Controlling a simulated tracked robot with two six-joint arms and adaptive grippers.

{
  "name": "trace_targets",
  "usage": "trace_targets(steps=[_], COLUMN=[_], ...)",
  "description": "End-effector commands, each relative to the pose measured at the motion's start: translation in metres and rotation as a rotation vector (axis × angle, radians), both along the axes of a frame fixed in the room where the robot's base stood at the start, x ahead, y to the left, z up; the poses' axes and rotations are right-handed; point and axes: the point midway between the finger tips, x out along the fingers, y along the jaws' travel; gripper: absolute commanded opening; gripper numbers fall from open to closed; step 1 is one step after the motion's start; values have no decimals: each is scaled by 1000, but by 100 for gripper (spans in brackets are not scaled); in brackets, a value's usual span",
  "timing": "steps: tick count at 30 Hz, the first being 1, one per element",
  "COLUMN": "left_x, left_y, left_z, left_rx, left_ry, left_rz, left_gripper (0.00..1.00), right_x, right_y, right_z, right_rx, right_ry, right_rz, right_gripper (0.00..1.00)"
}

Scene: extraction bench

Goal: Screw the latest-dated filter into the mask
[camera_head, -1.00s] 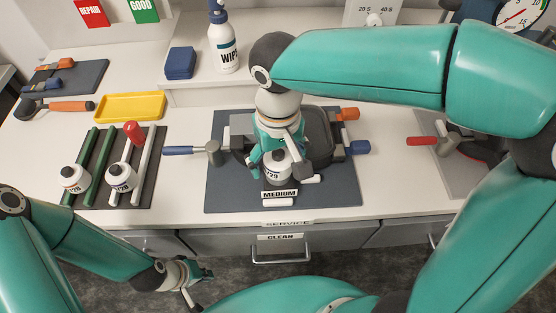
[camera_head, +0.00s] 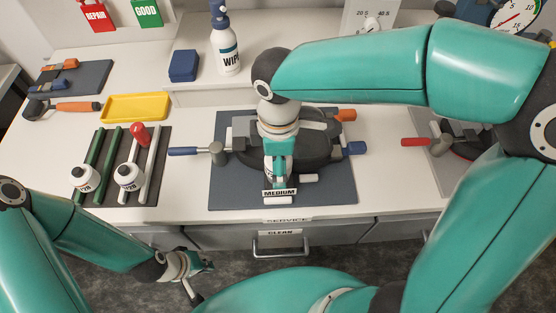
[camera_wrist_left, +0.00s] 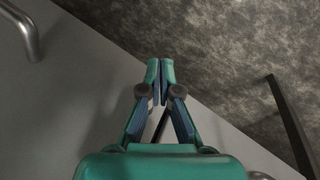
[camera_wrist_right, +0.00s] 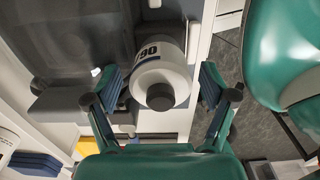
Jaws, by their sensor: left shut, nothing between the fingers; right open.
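The dark mask (camera_head: 312,150) lies in a clamp fixture on a blue-grey mat. A white filter sits at its near side, largely hidden in the head view by my right gripper (camera_head: 280,172). In the right wrist view this filter (camera_wrist_right: 160,75) stands between the open fingers of my right gripper (camera_wrist_right: 159,92), with gaps on both sides. Its date is only partly readable; I cannot tell how far it is threaded. Two other white filters, left (camera_head: 86,178) and right (camera_head: 130,177), sit on the rack, labels ending in 28. My left gripper (camera_wrist_left: 160,74) is shut and empty, before the bench front.
A blue-handled clamp screw (camera_head: 185,151) sticks out left of the mask. A yellow tray (camera_head: 135,107), a wipe bottle (camera_head: 224,50) and a blue block (camera_head: 184,66) stand behind. A red-handled tool (camera_head: 415,142) is at right. A drawer (camera_head: 282,241) is below.

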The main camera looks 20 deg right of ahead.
Motion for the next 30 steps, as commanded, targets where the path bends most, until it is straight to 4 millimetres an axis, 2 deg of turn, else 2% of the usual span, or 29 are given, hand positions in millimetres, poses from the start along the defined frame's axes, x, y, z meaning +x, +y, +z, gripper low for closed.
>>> trace_targets(steps=[2,14,20,30], left_x=[0,0,0,0], left_y=[0,0,0,0], left_z=[0,0,-3,-17], left_rx=[0,0,0,0], left_ry=[0,0,0,0], left_rz=[0,0,0,0], left_gripper=[0,0,0,0], right_x=[0,0,0,0], right_y=[0,0,-1,-1], right_z=[0,0,-1,-2], right_rx=[0,0,0,0], right_ry=[0,0,-1,-1], right_rz=[-1,-4,-78,-594], right_gripper=[82,15,14,14])
